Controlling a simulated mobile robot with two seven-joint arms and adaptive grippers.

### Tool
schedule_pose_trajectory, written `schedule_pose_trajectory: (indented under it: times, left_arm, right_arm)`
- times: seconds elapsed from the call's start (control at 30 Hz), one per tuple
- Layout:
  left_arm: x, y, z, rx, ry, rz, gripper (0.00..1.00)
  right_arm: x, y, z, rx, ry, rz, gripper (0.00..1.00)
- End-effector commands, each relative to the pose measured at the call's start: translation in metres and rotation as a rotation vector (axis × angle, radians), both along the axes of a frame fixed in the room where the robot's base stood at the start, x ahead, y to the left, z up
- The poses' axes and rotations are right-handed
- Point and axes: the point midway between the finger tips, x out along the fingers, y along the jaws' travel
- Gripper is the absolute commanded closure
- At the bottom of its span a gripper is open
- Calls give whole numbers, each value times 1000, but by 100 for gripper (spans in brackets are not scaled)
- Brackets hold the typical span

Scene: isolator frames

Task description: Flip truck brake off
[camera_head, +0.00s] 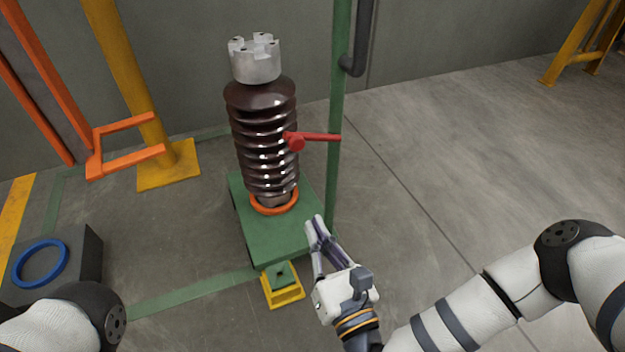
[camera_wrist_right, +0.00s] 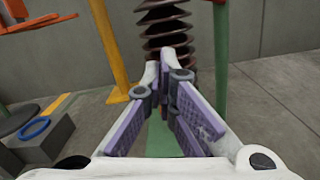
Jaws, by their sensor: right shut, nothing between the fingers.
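A green truck (camera_head: 262,243) stands on the floor, carrying a tall brown ribbed insulator (camera_head: 262,130) with a grey metal cap. The insulator also shows in the right wrist view (camera_wrist_right: 165,28). A red lever (camera_head: 315,137) points sideways from the insulator to the truck's green post (camera_head: 338,110); I cannot tell if it is the brake. A small green plate over a yellow block (camera_head: 285,293) sits low at the truck's front. My right gripper (camera_head: 316,228) is shut and empty, by the truck's front right corner, apart from the red lever. My left gripper is not in view.
An orange fork-like frame (camera_head: 125,165) stands left, beside a yellow post (camera_head: 125,60). A dark box (camera_head: 85,260) with a blue ring (camera_head: 40,264) is at lower left. A yellow stand (camera_head: 580,40) is far right. The grey floor on the right is clear.

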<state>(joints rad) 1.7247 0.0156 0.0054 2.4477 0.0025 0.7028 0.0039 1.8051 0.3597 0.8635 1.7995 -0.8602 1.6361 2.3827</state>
Motion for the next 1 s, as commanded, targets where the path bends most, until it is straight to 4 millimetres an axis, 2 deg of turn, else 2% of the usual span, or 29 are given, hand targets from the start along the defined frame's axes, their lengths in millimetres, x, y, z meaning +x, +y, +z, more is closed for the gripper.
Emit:
schedule_pose_trajectory:
  times: [0.17,0.27,0.7,0.83,1.0]
  left_arm:
    - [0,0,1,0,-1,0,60]
    - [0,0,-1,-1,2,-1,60]
    - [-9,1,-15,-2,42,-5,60]
    - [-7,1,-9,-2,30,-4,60]
    - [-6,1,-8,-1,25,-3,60]
  right_arm:
    - [0,1,1,-3,1,2,100]
    - [7,3,1,-3,-1,3,100]
    - [94,31,5,-5,1,3,100]
    - [100,28,31,-5,0,4,100]
    - [103,26,45,-6,1,4,100]
